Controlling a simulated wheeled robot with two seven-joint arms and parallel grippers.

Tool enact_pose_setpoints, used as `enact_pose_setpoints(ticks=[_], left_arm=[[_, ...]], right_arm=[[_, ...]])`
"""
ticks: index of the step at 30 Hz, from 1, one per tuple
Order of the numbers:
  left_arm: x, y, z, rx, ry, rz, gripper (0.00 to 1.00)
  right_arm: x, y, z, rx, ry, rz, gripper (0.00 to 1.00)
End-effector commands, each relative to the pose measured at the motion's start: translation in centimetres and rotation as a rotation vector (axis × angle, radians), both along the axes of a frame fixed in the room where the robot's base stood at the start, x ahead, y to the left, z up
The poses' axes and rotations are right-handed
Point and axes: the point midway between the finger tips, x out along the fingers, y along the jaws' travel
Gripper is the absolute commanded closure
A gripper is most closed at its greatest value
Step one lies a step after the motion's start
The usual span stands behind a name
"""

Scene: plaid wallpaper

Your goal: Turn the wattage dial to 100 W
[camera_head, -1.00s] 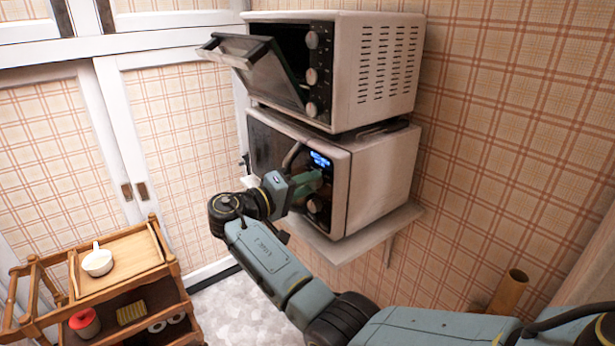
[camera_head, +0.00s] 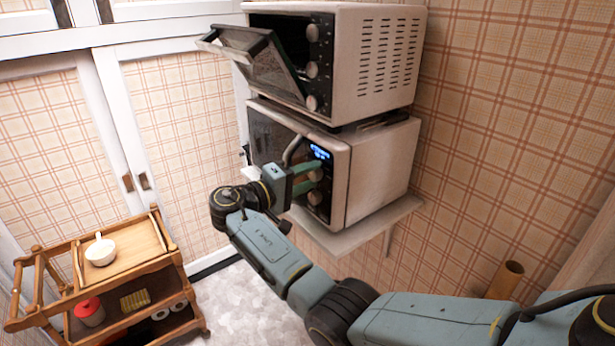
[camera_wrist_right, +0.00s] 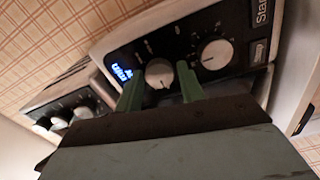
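The microwave (camera_head: 382,178) stands on a wall shelf, with a lit blue display (camera_head: 320,153) and two round dials on its front panel. The upper dial (camera_head: 315,174) is beside my right gripper (camera_head: 307,178); the lower dial (camera_head: 315,197) is just below. In the right wrist view, the green fingers (camera_wrist_right: 159,88) are parted, with the display-side dial (camera_wrist_right: 159,73) showing between their tips. I cannot tell whether they touch it. The other dial (camera_wrist_right: 216,54) lies outside the fingers, towards the Start button (camera_wrist_right: 262,12). Dial labels and settings are too small to read. My left gripper is out of view.
An oven (camera_head: 385,60) with its door (camera_head: 262,62) hanging partly open sits on top of the microwave. The shelf (camera_head: 345,237) is below. A wooden trolley (camera_head: 130,290) with a white pan (camera_head: 100,252) stands at lower left. Floor between is clear.

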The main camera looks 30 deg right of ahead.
Motion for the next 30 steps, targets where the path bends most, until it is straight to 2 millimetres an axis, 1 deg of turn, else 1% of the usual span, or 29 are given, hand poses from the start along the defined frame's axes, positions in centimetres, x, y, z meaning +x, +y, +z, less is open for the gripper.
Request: enact_pose_setpoints(ticks=[1, 3, 11, 14, 17, 24, 27, 30], left_arm=[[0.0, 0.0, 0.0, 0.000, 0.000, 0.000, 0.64], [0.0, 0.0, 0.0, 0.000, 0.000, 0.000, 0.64], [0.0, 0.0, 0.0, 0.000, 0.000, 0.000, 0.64], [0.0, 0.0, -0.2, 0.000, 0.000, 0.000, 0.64], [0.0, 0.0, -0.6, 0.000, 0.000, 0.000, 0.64], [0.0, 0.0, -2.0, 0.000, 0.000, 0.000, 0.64], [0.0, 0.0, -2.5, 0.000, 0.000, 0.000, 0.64], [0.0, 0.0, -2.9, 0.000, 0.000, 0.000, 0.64]], right_arm=[[0.0, 0.0, 0.0, 0.000, 0.000, 0.000, 0.55], [0.0, 0.0, 0.0, 0.000, -0.001, 0.000, 0.49], [0.0, 0.1, 0.0, 0.000, -0.002, 0.000, 0.49], [0.0, 0.7, 0.0, 0.000, -0.003, 0.001, 0.49], [-0.1, 2.1, -0.1, 0.001, -0.003, 0.002, 0.49], [-0.5, 7.5, -0.2, 0.001, -0.002, 0.004, 0.49], [-0.7, 9.6, -0.2, 0.002, -0.001, 0.003, 0.49], [-0.8, 11.3, -0.1, 0.001, -0.001, 0.003, 0.49]])
